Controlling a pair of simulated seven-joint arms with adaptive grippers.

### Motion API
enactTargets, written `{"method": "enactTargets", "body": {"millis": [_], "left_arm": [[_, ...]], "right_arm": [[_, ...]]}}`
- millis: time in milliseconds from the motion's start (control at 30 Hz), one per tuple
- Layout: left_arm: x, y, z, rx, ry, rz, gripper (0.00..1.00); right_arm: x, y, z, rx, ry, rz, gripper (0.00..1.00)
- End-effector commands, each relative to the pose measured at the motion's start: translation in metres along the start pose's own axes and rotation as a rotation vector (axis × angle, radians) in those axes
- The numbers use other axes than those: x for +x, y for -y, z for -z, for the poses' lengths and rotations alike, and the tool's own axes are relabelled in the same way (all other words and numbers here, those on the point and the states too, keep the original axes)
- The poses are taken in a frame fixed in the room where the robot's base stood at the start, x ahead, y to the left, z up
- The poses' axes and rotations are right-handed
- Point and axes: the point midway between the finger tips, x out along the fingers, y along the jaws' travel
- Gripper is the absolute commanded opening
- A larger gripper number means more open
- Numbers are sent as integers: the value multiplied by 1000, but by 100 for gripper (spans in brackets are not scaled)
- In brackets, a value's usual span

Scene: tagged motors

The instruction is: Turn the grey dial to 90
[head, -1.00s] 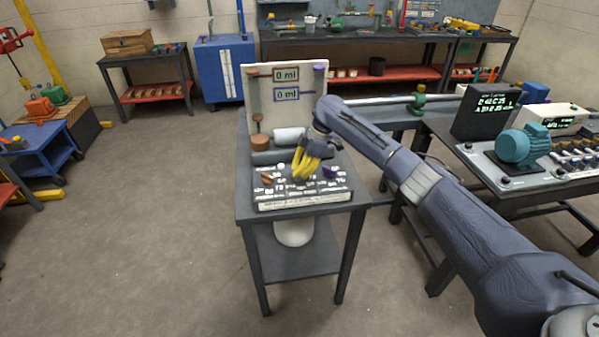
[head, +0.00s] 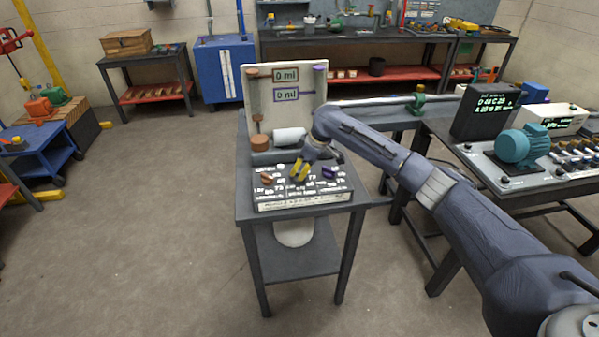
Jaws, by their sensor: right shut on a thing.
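The control panel (head: 303,199) lies on a small dark table and has white number labels around its dials. A brown dial (head: 267,182) sits at its left and a purple dial (head: 328,172) at its right. My right gripper (head: 299,175), with yellow fingers, points down at the panel between these two dials. It is shut on the grey dial, which its fingers hide. The dial's pointing direction cannot be read. My left gripper is not in view.
Behind the panel stands a white board (head: 288,116) with two "0 ml" displays and a white cylinder (head: 290,137) below it. To the right, another table carries a teal motor (head: 522,147) and a dark screen (head: 487,112).

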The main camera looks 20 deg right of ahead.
Motion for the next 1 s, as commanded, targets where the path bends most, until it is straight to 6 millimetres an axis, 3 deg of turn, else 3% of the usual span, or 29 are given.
{"method": "enactTargets", "body": {"millis": [400,1000], "left_arm": [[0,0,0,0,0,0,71],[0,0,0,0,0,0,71]], "right_arm": [[5,4,0,204,3,-78,0],[5,4,0,251,3,-97,0]]}}
